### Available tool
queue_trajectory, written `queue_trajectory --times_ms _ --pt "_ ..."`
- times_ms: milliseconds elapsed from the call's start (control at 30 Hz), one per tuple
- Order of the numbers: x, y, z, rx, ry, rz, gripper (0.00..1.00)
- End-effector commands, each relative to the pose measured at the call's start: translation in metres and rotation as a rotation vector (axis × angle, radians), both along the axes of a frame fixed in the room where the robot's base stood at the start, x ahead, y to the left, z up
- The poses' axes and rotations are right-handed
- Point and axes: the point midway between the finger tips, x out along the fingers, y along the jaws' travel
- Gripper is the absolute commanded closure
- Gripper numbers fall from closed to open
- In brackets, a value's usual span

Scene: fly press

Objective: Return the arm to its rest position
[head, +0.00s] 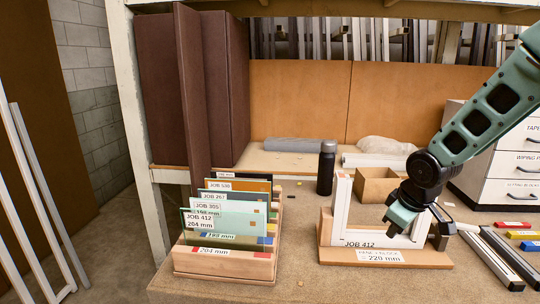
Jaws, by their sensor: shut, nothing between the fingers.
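My arm comes in from the upper right, and my gripper (402,222) hangs at its end, pointing down. It is in front of the right part of the white frame labelled JOB 412 (350,233), which stands upright in the wooden pane holder (345,257) marked 220 mm. The fingers look closed with nothing seen between them. The gripper hides part of the frame. I cannot tell whether it touches the frame.
A black bottle (326,168) and an open cardboard box (375,187) are behind. The bench front middle is clear.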

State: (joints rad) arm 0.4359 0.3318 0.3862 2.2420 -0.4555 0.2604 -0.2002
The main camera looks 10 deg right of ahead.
Motion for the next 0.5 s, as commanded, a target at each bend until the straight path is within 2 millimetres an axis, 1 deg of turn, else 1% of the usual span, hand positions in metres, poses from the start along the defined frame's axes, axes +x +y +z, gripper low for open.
queue_trajectory --times_ms 33,67,100,167,200,267,300,333,400,500 --pt "-0.014 0.035 -0.001 0.005 0.023 0.027 1.0" --pt "-0.024 0.052 -0.001 0.01 0.04 0.034 1.0" --pt "-0.039 0.075 0.0 0.015 0.063 0.045 1.0" --pt "-0.063 0.106 0.0 0.024 0.096 0.059 1.0" --pt "-0.081 0.125 0.0 0.028 0.12 0.069 1.0" --pt "-0.109 0.15 0.0 0.035 0.154 0.084 1.0" --pt "-0.129 0.166 0.0 0.038 0.179 0.095 1.0" --pt "-0.144 0.176 0.0 0.04 0.197 0.102 1.0" --pt "-0.178 0.195 -0.002 0.045 0.237 0.117 1.0" --pt "-0.221 0.212 -0.003 0.047 0.288 0.135 1.0"
